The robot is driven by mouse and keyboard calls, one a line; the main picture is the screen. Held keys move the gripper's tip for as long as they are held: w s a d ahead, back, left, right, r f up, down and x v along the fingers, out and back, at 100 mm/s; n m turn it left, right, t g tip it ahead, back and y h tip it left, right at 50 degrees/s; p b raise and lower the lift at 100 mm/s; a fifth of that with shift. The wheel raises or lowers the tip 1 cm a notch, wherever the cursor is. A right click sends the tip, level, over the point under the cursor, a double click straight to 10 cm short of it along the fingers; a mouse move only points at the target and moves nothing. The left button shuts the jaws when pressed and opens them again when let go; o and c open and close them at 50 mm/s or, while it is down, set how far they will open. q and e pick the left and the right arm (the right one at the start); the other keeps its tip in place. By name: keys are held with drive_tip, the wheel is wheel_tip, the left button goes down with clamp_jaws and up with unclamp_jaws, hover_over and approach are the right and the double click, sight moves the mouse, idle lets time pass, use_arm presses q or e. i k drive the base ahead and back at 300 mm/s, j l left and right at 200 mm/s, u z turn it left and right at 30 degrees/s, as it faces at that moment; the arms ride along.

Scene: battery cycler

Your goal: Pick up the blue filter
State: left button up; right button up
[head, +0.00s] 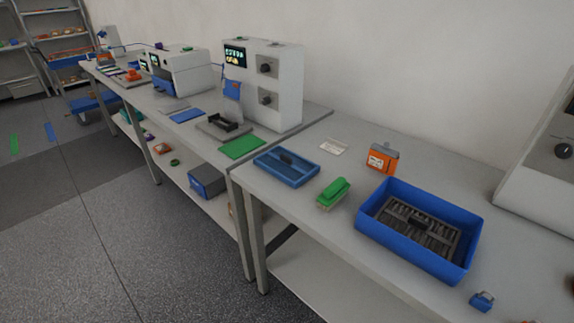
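No thing in the head view is clearly marked as the blue filter, and I cannot tell which blue item it is. A flat blue tray-like piece (270,168) with a darker bar across its middle lies on the near bench, left of a green-topped block. A small blue piece (482,301) with a grey top lies near the bench's front edge at the lower right. A flat blue sheet (187,115) lies on the farther bench. Neither of my grippers is in view.
A deep blue bin (412,257) holding a dark slatted rack stands on the near bench. The green-topped block (334,191) and an orange box (382,158) stand near it. A white machine (280,85) stands on the farther bench. Bare bench top lies right of the orange box.

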sight(293, 170)
drive_tip(key=i+j+z, duration=0.5)
drive_tip(key=j, duration=0.15)
drive_tip(key=j+z, duration=0.25)
drive_tip(key=i+j, duration=0.05)
drive_tip(key=j, duration=0.05)
